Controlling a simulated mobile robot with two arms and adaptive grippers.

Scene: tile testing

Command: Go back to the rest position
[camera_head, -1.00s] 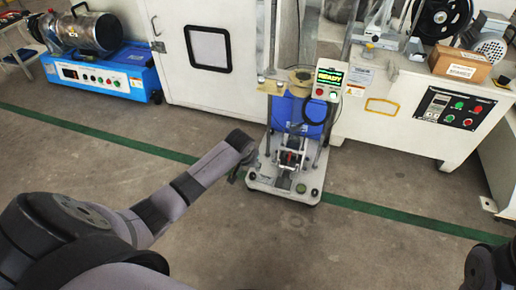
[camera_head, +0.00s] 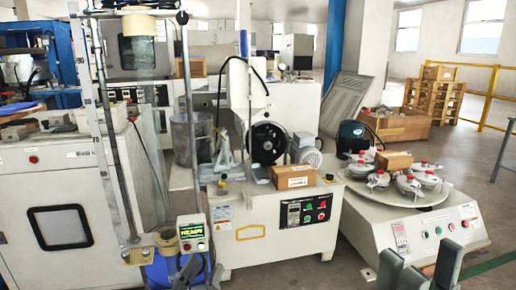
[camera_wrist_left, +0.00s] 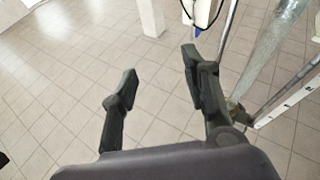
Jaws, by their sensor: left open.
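My left gripper (camera_head: 196,272) shows at the bottom edge of the head view, in front of the drop tester with the green READY display box (camera_head: 192,234). In the left wrist view its two dark fingers (camera_wrist_left: 158,88) are spread apart with nothing between them.
The tester's metal tube (camera_wrist_left: 270,52) stands close right of my left fingers in the left wrist view. A white machine cabinet (camera_head: 62,218) stands left. A bench with a cardboard box (camera_head: 293,177) is central. A round-table machine (camera_head: 425,232) stands right. Tiled floor (camera_wrist_left: 60,70) is open left.

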